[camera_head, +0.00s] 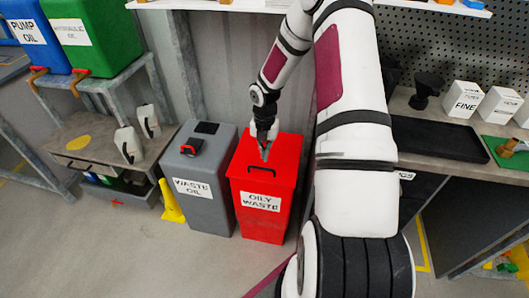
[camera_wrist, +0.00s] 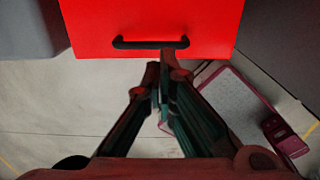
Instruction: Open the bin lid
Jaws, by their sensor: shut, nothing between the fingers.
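The red bin (camera_head: 264,225) is labelled "OILY WASTE" and stands on the floor in the head view. Its flat red lid (camera_head: 282,146) looks closed. A black bar handle (camera_head: 261,169) lies near the front edge of the lid, and the handle also shows in the wrist view (camera_wrist: 135,43). My gripper (camera_head: 265,157) is over the lid, just behind the handle in the head view. The fingers hold nothing.
A grey "WASTE OIL" bin (camera_head: 203,190) stands close on the left, with a yellow cone (camera_head: 171,202) beside it. A workbench with a black tray (camera_head: 440,139) is on the right. A shelf (camera_head: 215,5) runs above the bins. Open floor lies in front.

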